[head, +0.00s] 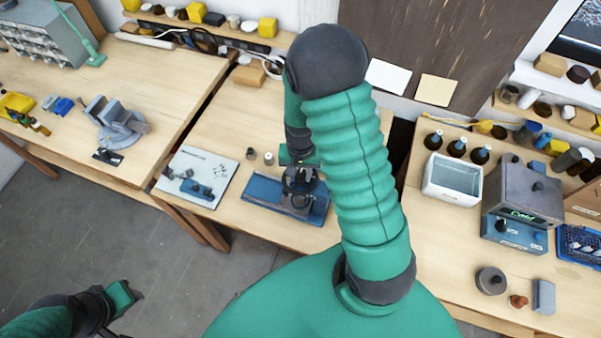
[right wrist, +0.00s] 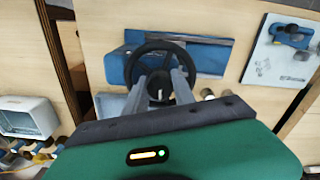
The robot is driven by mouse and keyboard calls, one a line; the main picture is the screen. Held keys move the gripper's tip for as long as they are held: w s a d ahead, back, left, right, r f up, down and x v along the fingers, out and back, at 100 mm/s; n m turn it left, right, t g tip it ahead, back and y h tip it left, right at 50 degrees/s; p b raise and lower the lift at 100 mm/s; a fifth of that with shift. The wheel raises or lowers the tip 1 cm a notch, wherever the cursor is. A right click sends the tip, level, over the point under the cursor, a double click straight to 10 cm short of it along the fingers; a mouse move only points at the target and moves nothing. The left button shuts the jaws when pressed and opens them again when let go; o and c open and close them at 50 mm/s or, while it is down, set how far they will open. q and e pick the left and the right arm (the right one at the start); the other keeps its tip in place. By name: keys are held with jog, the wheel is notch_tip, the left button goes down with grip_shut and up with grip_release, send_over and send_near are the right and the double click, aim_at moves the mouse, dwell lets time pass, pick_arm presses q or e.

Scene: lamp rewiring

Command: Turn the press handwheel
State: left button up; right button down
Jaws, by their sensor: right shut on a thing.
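The press has a blue base (head: 262,189) and stands on the middle bench, partly covered by my right arm. Its black handwheel (right wrist: 140,47) shows as a ring in the right wrist view, above the blue base (right wrist: 205,55). My right gripper (right wrist: 162,84) reaches over the wheel with its two grey fingers near the hub, shut on the wheel. The exact contact is hard to see. In the head view the right gripper (head: 300,178) is at the press, largely hidden. My left gripper (head: 125,298) hangs low over the floor at the left, away from the benches; its fingers are unclear.
A grey vise (head: 115,122) stands on the left bench. A white bin (head: 452,180) and a grey machine (head: 522,192) stand on the right bench. The middle bench's front is fairly clear.

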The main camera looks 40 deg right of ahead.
aim_at(300, 170)
jog(key=shift+w+d+r+m, duration=0.15)
jog(key=shift+w+m, duration=0.1)
jog(key=shift+m, duration=0.25)
jog(key=c, duration=1.3)
grip_release()
jog(key=shift+c, duration=0.2)
notch_tip(300, 170, up, 16)
jog(key=shift+w+r+b, duration=0.1)
jog(key=shift+r+b, duration=0.15)
jog(key=shift+b, duration=0.85)
